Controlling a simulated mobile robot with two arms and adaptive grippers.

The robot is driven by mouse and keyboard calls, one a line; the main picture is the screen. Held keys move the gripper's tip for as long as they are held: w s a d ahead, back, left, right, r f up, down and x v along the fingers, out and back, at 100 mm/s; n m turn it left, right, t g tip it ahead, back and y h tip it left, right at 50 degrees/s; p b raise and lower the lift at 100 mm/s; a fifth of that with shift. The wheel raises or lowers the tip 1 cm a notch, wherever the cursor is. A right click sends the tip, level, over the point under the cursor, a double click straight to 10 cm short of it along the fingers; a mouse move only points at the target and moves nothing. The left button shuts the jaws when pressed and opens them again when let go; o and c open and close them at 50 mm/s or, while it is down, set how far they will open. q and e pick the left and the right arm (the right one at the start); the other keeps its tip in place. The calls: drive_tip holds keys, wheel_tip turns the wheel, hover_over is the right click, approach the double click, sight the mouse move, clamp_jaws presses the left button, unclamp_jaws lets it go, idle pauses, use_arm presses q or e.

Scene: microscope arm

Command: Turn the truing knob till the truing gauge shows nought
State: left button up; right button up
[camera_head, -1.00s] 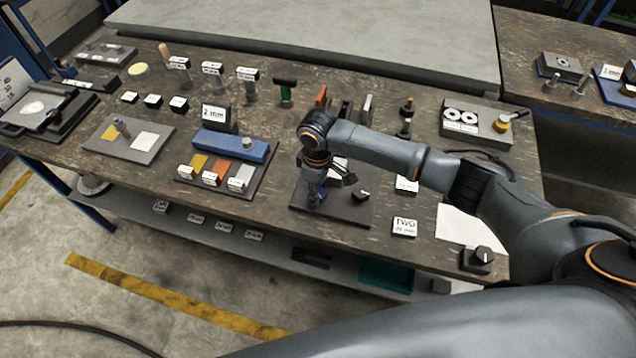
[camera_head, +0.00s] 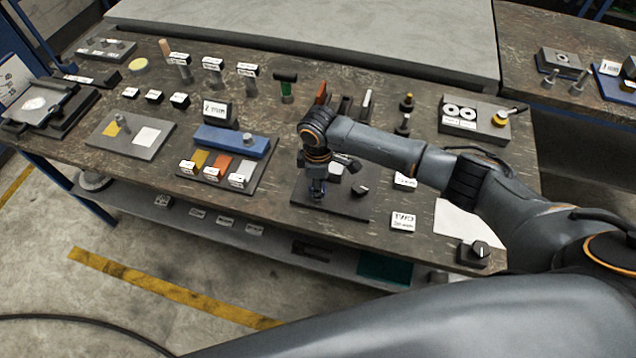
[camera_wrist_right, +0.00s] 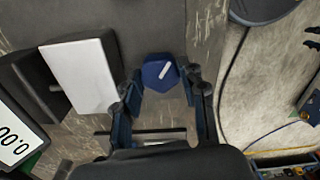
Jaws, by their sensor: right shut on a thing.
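The truing knob (camera_wrist_right: 160,72) looks like a blue knob with a white mark, slanted up to the right in the right wrist view. My right gripper (camera_wrist_right: 163,85) has its fingers on either side of the knob and is shut on it. In the head view this gripper (camera_head: 317,190) points down at the near left part of a dark plate (camera_head: 345,208); its wrist hides part of the plate. A display (camera_wrist_right: 14,135), seemingly the truing gauge, is cut off at the left edge of the wrist view; its visible digits look like noughts. My left gripper is out of view.
A white-topped block (camera_wrist_right: 82,75) stands left of the knob in the wrist view. A black knob (camera_head: 360,188) is on the dark plate.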

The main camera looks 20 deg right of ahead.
drive_tip(key=o, duration=1.1)
drive_tip(key=shift+o, duration=0.2)
wheel_tip(320, 180, up, 12)
